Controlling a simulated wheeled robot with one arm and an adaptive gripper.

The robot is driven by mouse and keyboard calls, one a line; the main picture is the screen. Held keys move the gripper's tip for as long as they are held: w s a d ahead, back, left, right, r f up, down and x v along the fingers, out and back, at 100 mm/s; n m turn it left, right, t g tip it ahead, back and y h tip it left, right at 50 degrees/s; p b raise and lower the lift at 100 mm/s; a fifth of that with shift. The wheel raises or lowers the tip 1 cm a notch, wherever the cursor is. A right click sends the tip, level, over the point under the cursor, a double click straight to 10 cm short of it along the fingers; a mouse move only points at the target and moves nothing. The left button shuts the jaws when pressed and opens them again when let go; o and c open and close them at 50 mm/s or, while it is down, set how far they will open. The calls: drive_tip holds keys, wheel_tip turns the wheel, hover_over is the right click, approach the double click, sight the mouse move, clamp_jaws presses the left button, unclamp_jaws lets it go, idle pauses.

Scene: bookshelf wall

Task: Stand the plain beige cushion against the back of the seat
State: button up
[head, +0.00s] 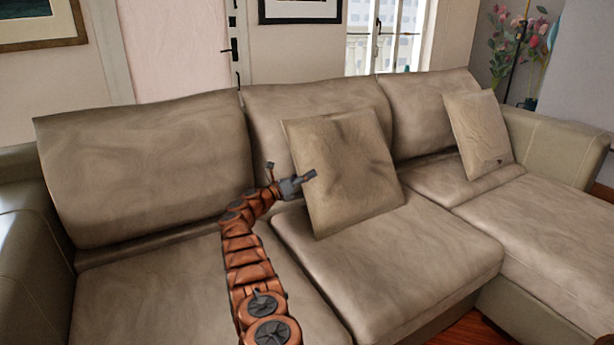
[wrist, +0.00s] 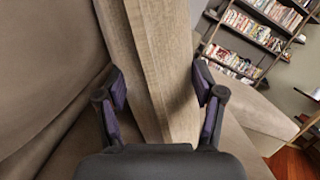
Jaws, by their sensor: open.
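The plain beige cushion (head: 350,175) stands upright, leaning slightly back, on the middle seat (head: 400,260) of the sofa, in front of the middle backrest (head: 265,115). Whether its rear face touches the backrest is hidden. My gripper (head: 291,172) is at the cushion's left edge, about mid-height, with one finger in front of its face and the other on the rear side. In the wrist view, the cushion's edge (wrist: 160,50) runs between the open fingers (wrist: 160,84), with a visible gap at the right finger.
A second beige cushion (head: 478,132) leans on the right backrest (head: 420,100). The left seat (head: 180,290) is clear, and my arm passes over it. Sofa arms (head: 565,145) bound both sides. A bookshelf (wrist: 262,30) shows in the wrist view.

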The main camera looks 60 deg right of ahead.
drive_tip(key=v, duration=1.1)
drive_tip(key=shift+a, duration=0.25)
drive_tip(key=shift+w+f, duration=0.1)
idle(0.6)
